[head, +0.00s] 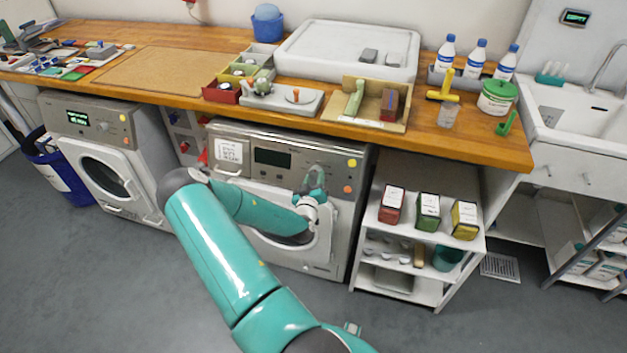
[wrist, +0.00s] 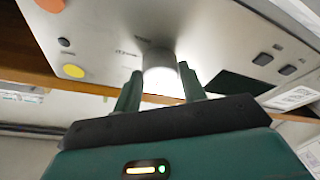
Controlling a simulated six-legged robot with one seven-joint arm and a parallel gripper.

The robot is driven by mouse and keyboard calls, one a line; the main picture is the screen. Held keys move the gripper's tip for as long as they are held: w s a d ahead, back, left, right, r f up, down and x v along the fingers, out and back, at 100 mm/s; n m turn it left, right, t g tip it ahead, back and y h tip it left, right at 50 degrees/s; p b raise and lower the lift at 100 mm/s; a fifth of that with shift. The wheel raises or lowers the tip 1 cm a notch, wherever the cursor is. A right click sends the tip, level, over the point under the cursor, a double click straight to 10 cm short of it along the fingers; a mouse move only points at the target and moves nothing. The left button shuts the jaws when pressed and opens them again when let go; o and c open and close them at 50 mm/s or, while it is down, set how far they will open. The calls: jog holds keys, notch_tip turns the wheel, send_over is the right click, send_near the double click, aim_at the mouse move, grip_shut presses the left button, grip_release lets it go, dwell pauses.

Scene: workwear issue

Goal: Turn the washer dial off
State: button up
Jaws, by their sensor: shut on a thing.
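The washer (head: 300,158) under the middle of the wooden counter has a grey panel with a dark display (head: 272,157) and a round door below. My gripper (head: 316,182) is at the right part of this panel and hides the dial in the head view. Any mark showing the dial's setting is not readable.
A second machine (head: 95,150) with a lit display stands at the left. An open shelf unit (head: 400,245) with red, green and yellow boxes stands close on the right. The counter edge (head: 440,140) overhangs the washer. The grey floor in front is clear.

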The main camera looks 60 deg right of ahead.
jog(key=shift+n, duration=0.3)
jog(key=o, duration=1)
jog(key=shift+a, duration=0.15)
jog(key=v, duration=1.3)
jog(key=shift+s+a+r, duration=0.1)
jog(key=shift+s+a, duration=0.1)
jog(key=shift+a, duration=0.05)
